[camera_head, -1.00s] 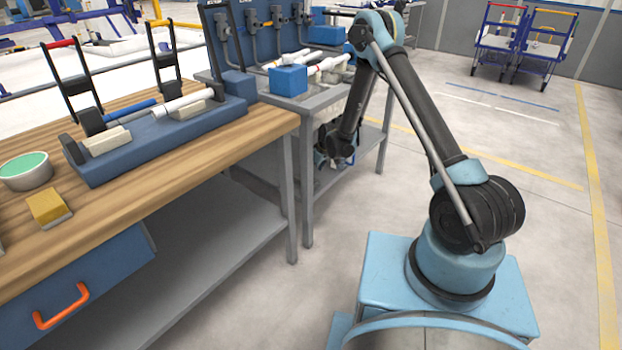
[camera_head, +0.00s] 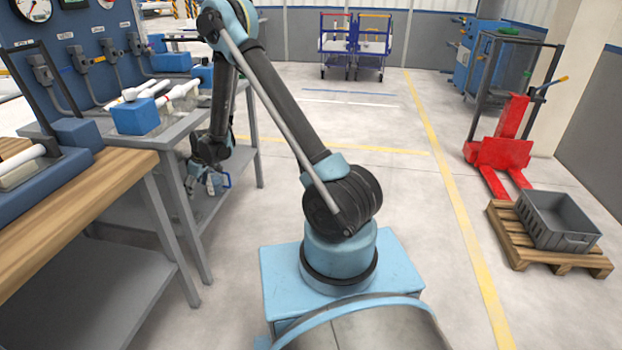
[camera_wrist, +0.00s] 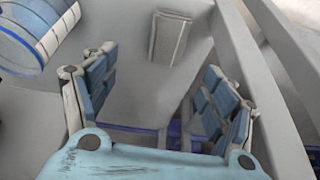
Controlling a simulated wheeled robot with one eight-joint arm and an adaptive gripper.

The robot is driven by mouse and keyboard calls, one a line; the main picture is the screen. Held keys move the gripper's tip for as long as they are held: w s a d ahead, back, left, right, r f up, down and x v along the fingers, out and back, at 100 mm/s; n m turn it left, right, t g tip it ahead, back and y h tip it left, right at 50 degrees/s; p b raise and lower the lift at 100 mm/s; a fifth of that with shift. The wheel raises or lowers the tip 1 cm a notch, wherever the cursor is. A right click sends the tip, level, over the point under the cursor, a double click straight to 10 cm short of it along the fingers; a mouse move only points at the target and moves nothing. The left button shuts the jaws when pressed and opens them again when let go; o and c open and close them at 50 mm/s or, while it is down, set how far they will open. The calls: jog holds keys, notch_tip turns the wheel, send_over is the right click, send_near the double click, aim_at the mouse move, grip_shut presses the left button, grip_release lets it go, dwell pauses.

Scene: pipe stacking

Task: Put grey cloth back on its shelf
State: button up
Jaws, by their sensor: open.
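My gripper (camera_head: 208,184) hangs low beside the grey metal workbench, near its lower shelf. In the wrist view my gripper (camera_wrist: 158,68) is open, with its blue-padded fingers wide apart and nothing clearly held between them. A small grey folded rectangle (camera_wrist: 170,38), which looks like the grey cloth, lies flat on a grey surface (camera_wrist: 135,85) beyond the fingertips. It is apart from both fingers. The cloth cannot be made out in the head view.
A blue-and-white banded cylinder (camera_wrist: 38,30) lies left of the fingers. A raised grey edge (camera_wrist: 245,60) runs along the right. The wooden table (camera_head: 95,185) stands at left. A grey crate (camera_head: 555,222) sits on a pallet at right. The floor between is clear.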

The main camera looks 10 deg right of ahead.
jog(key=s+d+r+m+h, duration=0.1)
jog(key=s+d+r+m, duration=0.15)
jog(key=d+r, duration=0.8)
jog(key=s+d+r+m, duration=0.2)
jog(key=s+d+r, duration=0.1)
jog(key=d+r, duration=0.7)
jog(key=s+d+r+m+h, duration=0.1)
jog(key=s+d+r+m, duration=0.2)
jog(key=s+d+r, duration=0.65)
jog(key=s+d+f+m, duration=0.1)
jog(key=s+d, duration=0.4)
jog(key=s, duration=0.3)
jog(key=s+d+f+m+h, duration=0.1)
jog(key=s+d, duration=0.3)
jog(key=s, duration=0.4)
jog(key=s+d+f+m, duration=0.3)
jog(key=s+d, duration=0.2)
jog(key=s, duration=0.3)
jog(key=shift+s+d+f+h, duration=0.25)
jog(key=shift+s+d+h, duration=0.1)
jog(key=shift+h, duration=0.05)
